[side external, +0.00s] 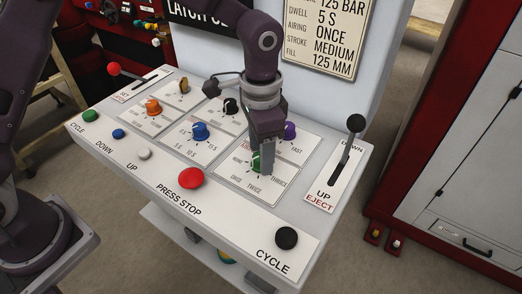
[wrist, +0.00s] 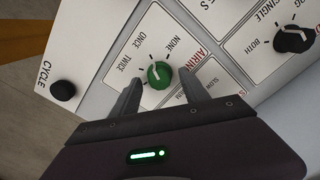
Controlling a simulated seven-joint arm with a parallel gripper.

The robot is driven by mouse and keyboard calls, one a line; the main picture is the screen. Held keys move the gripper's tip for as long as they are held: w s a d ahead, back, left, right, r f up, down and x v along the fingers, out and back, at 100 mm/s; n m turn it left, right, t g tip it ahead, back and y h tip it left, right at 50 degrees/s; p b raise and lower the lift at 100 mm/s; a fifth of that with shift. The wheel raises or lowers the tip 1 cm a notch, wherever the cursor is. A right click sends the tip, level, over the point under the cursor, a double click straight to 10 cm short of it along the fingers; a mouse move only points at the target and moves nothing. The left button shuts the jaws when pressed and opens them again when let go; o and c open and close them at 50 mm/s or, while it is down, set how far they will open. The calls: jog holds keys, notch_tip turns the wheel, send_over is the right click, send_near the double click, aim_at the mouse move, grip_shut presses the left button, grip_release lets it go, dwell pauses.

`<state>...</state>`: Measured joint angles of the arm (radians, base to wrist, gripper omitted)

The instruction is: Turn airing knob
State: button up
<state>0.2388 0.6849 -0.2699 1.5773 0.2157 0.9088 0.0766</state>
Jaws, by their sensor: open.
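The airing knob (wrist: 159,74) is a small green dial with a pale mark on top, on a white panel with the labels NONE, ONCE and TWICE around it. In the wrist view my gripper (wrist: 161,79) is open, with one finger on each side of the knob. I cannot tell whether either finger touches it. In the side view my gripper (side external: 262,158) points down at the green knob (side external: 256,165) and partly hides it. Which label the mark points to is not clear. A settings card (side external: 325,35) behind the console reads AIRING ONCE.
A purple knob (side external: 290,130), a black knob (side external: 231,106) and a blue knob (side external: 200,131) are close by. The red press stop button (side external: 191,178) and the black cycle button (side external: 286,238) are in front. The eject lever (side external: 349,140) stands up at the right.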

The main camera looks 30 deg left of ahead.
notch_tip(320, 180, up, 7)
jog(key=shift+f, duration=0.15)
jog(key=s+a+r+n+t, duration=0.3)
jog(key=s+a+r+n, duration=0.1)
jog(key=s+a+r, duration=0.7)
jog(key=s+a+f+n+t, duration=0.1)
jog(key=s+a, duration=0.4)
jog(key=s, duration=0.7)
jog(key=n+t, duration=0.1)
jog(key=n, duration=0.1)
jog(key=shift+a+f+n+t, duration=0.25)
jog(key=shift+f+n+t, duration=0.05)
jog(key=shift+f, duration=0.05)
